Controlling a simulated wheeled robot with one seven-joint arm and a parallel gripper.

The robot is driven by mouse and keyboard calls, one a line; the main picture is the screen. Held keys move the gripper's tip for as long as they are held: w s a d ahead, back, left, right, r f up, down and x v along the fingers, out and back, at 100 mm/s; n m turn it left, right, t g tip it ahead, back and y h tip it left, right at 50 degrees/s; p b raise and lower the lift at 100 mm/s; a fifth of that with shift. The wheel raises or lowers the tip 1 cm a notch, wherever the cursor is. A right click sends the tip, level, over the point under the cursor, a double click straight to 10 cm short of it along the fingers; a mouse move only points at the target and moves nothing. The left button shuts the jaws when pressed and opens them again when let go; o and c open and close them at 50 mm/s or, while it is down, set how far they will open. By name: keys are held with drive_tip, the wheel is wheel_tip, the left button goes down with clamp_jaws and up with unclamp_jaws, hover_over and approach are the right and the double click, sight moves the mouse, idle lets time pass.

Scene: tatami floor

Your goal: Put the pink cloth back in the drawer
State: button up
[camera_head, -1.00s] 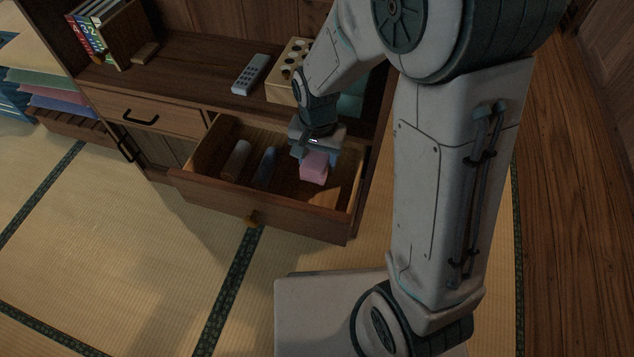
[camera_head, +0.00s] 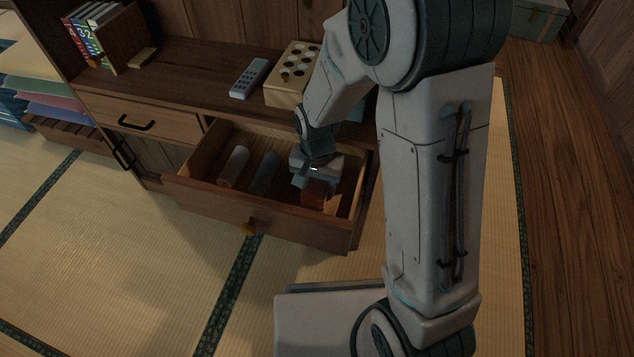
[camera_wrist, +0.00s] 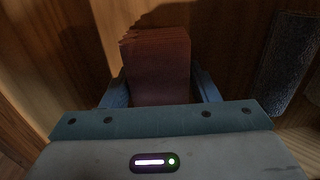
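The pink cloth (camera_head: 318,191) is a folded block, dark reddish in the shade, low inside the open drawer (camera_head: 212,199) at its right part. My gripper (camera_head: 311,184) reaches down into the drawer over it. In the wrist view the cloth (camera_wrist: 158,72) stands between the two blue fingers, which meet its left and right sides, so my gripper (camera_wrist: 160,92) looks shut on it. Whether the cloth touches the drawer floor is hard to tell.
A pale roll (camera_head: 234,166) and a blue roll (camera_head: 264,173) lie in the drawer left of the cloth. Tatami in front is clear.

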sight(317, 181)
drive_tip(key=o, duration=0.4)
wheel_tip(317, 181, up, 12)
drive_tip(key=r+p, duration=0.1)
drive_tip(key=p, duration=0.5)
drive_tip(key=s+d+r+n, duration=0.1)
drive_tip(key=s+d+r, duration=0.1)
drive_tip(key=s+d, duration=0.2)
drive_tip(key=s+d+r+n, duration=0.1)
drive_tip(key=s+d+r, duration=0.2)
drive_tip(key=s+d+r+n+t, duration=0.1)
drive_tip(key=s+d+r+n, duration=0.1)
drive_tip(key=s+d+r, duration=0.1)
drive_tip(key=shift+s+d+r, duration=0.15)
drive_tip(key=shift+s+d, duration=0.7)
